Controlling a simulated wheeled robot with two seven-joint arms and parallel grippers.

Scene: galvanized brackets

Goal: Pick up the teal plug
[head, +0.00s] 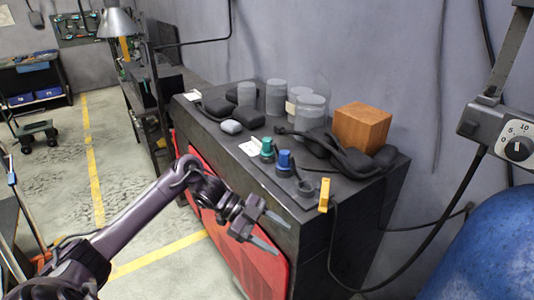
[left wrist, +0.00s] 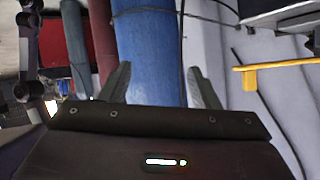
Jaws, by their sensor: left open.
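The teal plug (head: 267,147) stands upright on the dark cabinet top, near its front edge, beside a blue plug (head: 284,160). My left gripper (head: 274,234) is open and empty in front of the cabinet, lower than its top and apart from the teal plug. In the left wrist view its two fingers (left wrist: 160,82) are spread with nothing between them. The teal plug cannot be made out in that view. My right gripper is not in view.
The cabinet top (head: 305,200) also holds a wooden block (head: 361,126), grey cylinders (head: 277,97), black pouches (head: 352,155) and a small dark ring (head: 306,188). A yellow handle (head: 324,195) is at the front right corner. A blue drum (head: 490,250) stands at the right.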

